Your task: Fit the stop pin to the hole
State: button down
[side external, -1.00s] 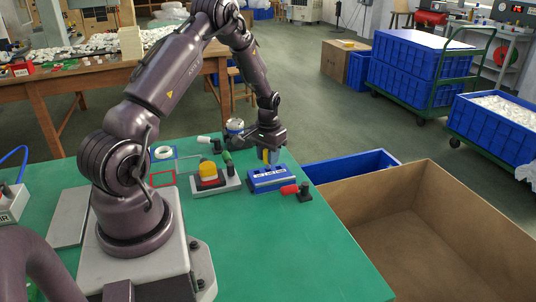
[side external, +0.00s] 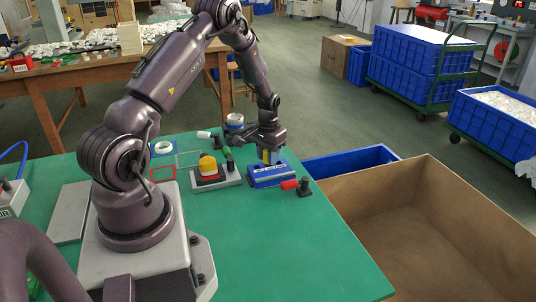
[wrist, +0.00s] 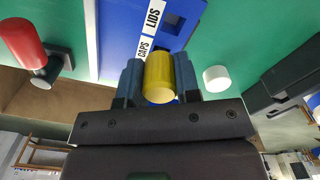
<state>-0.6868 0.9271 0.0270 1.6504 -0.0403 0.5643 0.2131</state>
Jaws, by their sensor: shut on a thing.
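A yellow cylinder (wrist: 159,76), apparently the stop pin, is gripped between the two fingers of my gripper (wrist: 160,84) in the wrist view. In the side view my gripper (side external: 269,151) hangs over the blue block (side external: 270,175), with the yellow cylinder (side external: 265,155) at its fingers. The block (wrist: 124,14) carries white labels reading CAPS and LIDS. A dark square hole (wrist: 172,23) shows in it, just beyond the cylinder's far end. I cannot tell whether the cylinder touches the block or has entered a hole.
A red-handled part (side external: 296,186) stands right of the block. A brown bin (side external: 420,215) and a blue bin (side external: 350,165) border the table. The green front area is clear.

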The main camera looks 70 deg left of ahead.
jog(key=shift+f, duration=0.35)
jog(key=c, duration=0.8)
grip_release()
jog(key=shift+o, duration=0.2)
